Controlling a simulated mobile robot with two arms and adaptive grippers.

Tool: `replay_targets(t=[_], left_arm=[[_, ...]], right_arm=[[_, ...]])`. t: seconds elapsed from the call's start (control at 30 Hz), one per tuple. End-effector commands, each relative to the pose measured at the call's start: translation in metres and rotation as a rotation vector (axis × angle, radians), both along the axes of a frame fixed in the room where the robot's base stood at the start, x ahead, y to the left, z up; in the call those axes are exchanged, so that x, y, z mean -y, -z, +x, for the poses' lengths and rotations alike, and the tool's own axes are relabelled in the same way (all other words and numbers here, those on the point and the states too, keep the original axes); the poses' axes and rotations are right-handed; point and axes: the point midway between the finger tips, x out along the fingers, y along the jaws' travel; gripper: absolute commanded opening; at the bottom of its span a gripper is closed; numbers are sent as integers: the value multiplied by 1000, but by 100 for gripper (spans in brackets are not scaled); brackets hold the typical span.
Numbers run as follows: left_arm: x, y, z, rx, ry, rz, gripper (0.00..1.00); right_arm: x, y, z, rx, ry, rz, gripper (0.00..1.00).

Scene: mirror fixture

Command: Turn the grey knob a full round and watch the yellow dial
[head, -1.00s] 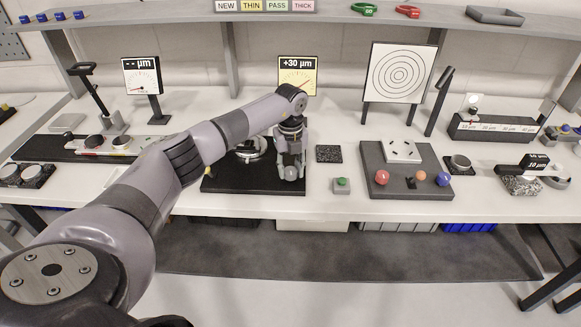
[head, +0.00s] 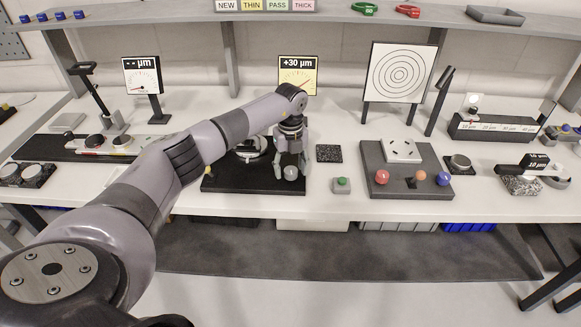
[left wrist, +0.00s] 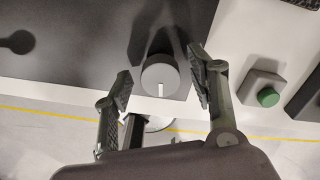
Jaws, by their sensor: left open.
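The grey knob (head: 291,173) sits at the front right corner of a black plate (head: 225,181) on the bench. In the left wrist view it is a round grey disc (left wrist: 159,72) with a white mark at its lower edge. My left gripper (head: 291,166) is over the knob, its fingers pointing down. In the left wrist view its two fingers (left wrist: 161,80) stand open on either side of the knob, with a gap on each side. The yellow dial (head: 297,76) stands behind and reads +30 µm. My right gripper is not in view.
A small box with a green button (head: 342,184) stands just right of the black plate. A grey board with coloured balls (head: 403,189) is farther right. A round silvery part (head: 252,149) on the plate is partly hidden by my left arm.

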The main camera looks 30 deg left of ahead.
Motion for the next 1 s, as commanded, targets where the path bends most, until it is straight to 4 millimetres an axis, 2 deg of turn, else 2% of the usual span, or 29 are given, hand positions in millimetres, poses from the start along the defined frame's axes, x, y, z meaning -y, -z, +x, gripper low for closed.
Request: replay_targets(t=[0.27, 0.37, 0.7, 0.83, 1.0], left_arm=[[0, -6, 1, 1, 1, 0, 52], [0, -20, 1, 2, 1, 0, 52], [0, -91, 1, 4, 1, 0, 52], [0, -109, 1, 2, 1, 0, 52], [0, -119, 0, 0, 0, 0, 52]], right_arm=[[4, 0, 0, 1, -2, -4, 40], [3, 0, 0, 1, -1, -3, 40], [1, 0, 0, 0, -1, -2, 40], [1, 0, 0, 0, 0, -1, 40], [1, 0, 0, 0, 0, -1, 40]])
